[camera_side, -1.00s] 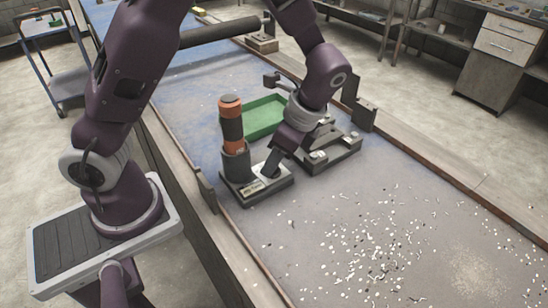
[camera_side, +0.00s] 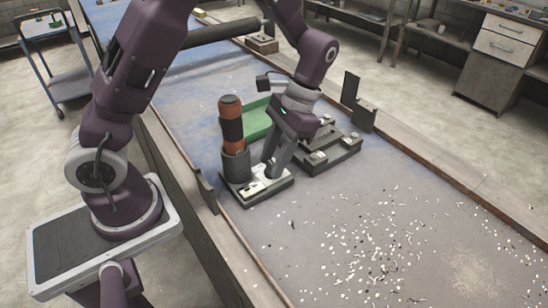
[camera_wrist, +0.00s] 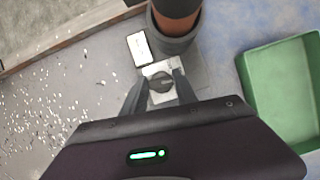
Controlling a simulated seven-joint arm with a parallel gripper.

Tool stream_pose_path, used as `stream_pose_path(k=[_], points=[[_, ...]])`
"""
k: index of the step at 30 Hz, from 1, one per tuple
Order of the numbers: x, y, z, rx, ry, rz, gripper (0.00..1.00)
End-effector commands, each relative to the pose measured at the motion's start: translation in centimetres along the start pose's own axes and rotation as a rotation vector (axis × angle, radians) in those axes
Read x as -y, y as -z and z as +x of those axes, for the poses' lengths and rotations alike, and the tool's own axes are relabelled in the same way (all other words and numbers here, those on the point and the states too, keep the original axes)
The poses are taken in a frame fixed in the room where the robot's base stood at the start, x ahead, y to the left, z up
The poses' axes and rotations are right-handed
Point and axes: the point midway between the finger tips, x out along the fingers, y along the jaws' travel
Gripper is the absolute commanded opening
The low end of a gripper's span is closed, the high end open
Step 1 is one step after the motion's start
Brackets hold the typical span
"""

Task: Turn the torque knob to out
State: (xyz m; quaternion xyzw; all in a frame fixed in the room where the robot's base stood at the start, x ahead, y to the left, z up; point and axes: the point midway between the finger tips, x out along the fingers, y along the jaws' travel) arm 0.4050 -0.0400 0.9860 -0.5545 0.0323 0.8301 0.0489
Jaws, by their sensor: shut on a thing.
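The torque knob (camera_wrist: 161,84) is a small dark round knob on a pale square plate (camera_wrist: 160,68). It sits on the grey base (camera_side: 265,191) that also holds an upright orange and black tool (camera_side: 231,125), seen from above in the wrist view (camera_wrist: 178,8). My gripper (camera_wrist: 160,86) points down over the plate with one finger on each side of the knob, shut on it. In the side view my gripper (camera_side: 274,172) reaches the base just right of the tool's cup, and its fingers hide the knob. The knob's pointer direction is too small to read.
A green tray (camera_side: 256,124) lies behind the tool, and at right in the wrist view (camera_wrist: 285,90). A dark fixture (camera_side: 330,155) stands right of my gripper. White scraps (camera_side: 375,235) litter the bench's front. A white label (camera_wrist: 139,48) sits beside the cup.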

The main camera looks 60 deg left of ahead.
Motion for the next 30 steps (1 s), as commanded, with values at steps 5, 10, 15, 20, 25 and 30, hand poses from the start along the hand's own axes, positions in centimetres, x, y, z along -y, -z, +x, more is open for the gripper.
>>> stream_pose_path(k=[5, 10, 15, 20, 25, 30], points=[[0.05, -0.02, -0.07, -0.001, -0.067, -0.155, 0.00], [0.11, -0.05, -0.06, 0.000, -0.128, -0.303, 0.00], [0.13, -0.07, -0.07, -0.001, -0.190, -0.450, 0.00], [0.18, -0.10, -0.03, 0.000, -0.241, -0.574, 0.00], [0.20, -0.11, -0.02, 0.000, -0.287, -0.685, 0.00], [0.18, -0.13, -0.01, 0.000, -0.320, -0.766, 0.00]])
